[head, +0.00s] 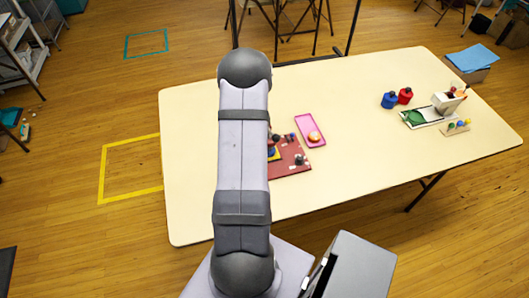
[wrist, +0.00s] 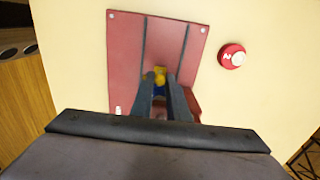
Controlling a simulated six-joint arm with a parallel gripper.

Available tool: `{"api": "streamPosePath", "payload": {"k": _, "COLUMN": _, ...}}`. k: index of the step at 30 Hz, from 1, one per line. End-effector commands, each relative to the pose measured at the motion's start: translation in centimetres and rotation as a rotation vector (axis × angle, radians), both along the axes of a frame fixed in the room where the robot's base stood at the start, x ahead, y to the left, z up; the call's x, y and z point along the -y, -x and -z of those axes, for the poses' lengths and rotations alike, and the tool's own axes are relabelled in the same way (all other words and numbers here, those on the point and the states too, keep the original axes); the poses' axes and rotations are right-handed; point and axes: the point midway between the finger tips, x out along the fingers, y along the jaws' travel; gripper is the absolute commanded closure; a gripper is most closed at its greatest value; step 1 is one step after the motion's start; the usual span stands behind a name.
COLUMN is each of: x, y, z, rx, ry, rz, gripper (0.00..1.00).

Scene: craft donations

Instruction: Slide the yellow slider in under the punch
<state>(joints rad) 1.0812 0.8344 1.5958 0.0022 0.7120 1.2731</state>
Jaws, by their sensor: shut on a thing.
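The yellow slider (wrist: 160,75) shows in the wrist view between my fingertips, with a blue part below it. It lies on a dark red board (wrist: 125,50) with two dark lengthwise strips. My gripper (wrist: 160,79) is shut on the slider. In the head view my arm hides my gripper and the left part of the red board (head: 289,168); a bit of yellow and blue shows at the arm's right edge. Small dark parts stand on the board there. I cannot tell for sure which part is the punch.
A red round thing with a white top (wrist: 232,56) stands right of the board in the wrist view. Blue (head: 389,100) and red (head: 405,96) bottles stand farther right. The table's middle is clear.

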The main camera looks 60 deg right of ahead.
Motion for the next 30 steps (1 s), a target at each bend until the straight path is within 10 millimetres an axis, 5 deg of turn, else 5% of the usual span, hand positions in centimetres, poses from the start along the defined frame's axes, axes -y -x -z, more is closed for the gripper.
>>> {"api": "streamPosePath", "payload": {"k": 3, "x": 0.1, "y": 0.1, "z": 0.0, "rx": -0.002, "ry": 0.002, "rz": 0.0, "gripper": 1.0}}
{"api": "streamPosePath", "payload": {"k": 4, "x": 0.1, "y": 0.1, "z": 0.0, "rx": -0.002, "ry": 0.002, "rz": 0.0, "gripper": 0.78}}
{"api": "streamPosePath", "payload": {"k": 6, "x": 0.1, "y": 0.1, "z": 0.0, "rx": -0.002, "ry": 0.002, "rz": 0.0, "gripper": 0.7}}
{"api": "streamPosePath", "payload": {"k": 17, "x": 0.1, "y": 0.1, "z": -0.3, "rx": -0.001, "ry": 0.001, "rz": 0.0, "gripper": 0.7}}
{"api": "streamPosePath", "payload": {"k": 30, "x": 0.0, "y": 0.1, "z": -3.9, "rx": -0.001, "ry": 0.001, "rz": 0.0, "gripper": 0.7}}
